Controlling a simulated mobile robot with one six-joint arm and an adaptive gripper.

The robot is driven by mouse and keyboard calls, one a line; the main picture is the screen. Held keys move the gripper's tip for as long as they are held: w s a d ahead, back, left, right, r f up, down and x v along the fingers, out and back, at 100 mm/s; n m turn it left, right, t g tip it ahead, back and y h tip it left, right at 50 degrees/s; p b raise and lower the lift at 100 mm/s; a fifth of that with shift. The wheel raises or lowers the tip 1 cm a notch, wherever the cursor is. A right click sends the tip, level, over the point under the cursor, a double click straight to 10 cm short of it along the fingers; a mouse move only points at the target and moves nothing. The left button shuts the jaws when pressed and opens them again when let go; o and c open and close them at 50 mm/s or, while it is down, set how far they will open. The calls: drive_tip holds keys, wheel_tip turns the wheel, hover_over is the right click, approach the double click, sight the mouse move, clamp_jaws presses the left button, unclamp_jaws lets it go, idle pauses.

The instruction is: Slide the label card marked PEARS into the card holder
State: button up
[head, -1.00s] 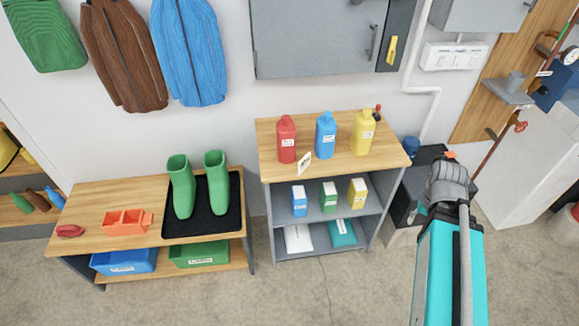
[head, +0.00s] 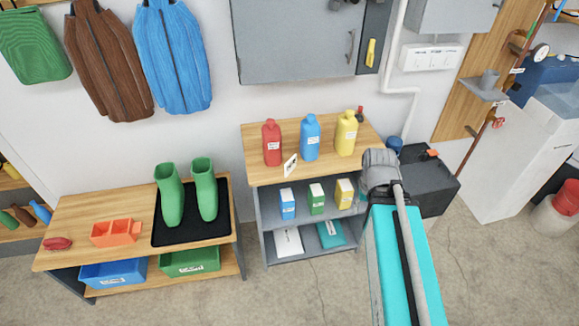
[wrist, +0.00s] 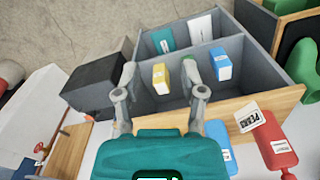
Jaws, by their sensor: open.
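A white card (head: 290,165) stands tilted on the shelf unit's wooden top, near the front edge and between the red and blue bottles. In the wrist view the same card (wrist: 247,117) carries dark lettering that reads like PEARS. I cannot make out a separate card holder in either view. My gripper (wrist: 160,72) is open and empty, its two fingers spread over the front of the shelf unit. The card lies to the right of the fingers in the wrist view, apart from them.
Red (head: 271,142), blue (head: 310,138) and yellow (head: 346,133) bottles stand on the shelf unit's top (head: 262,178). Small boxes stand on the shelf below. A dark box (head: 428,180) stands right of the unit. A bench (head: 85,205) with green boots (head: 206,190) is at left.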

drive_tip(key=shift+w+a, duration=0.1)
drive_tip(key=m+t+h+b, duration=0.4)
drive_tip(key=m+t+b, duration=0.15)
drive_tip(key=t, duration=0.25)
approach(291, 160)
drive_tip(key=a+r, duration=0.1)
drive_tip(key=shift+s+p, duration=0.35)
drive_tip(key=shift+p, duration=0.05)
drive_tip(key=b+x, duration=0.4)
drive_tip(key=x, duration=0.2)
drive_tip(key=shift+d+f+b, duration=0.1)
drive_tip(key=shift+f+b, duration=0.1)
drive_tip(key=shift+b, duration=0.2)
drive_tip(key=shift+b+x, duration=0.65)
drive_tip(key=shift+x, duration=0.45)
drive_tip(key=shift+d+r, duration=0.1)
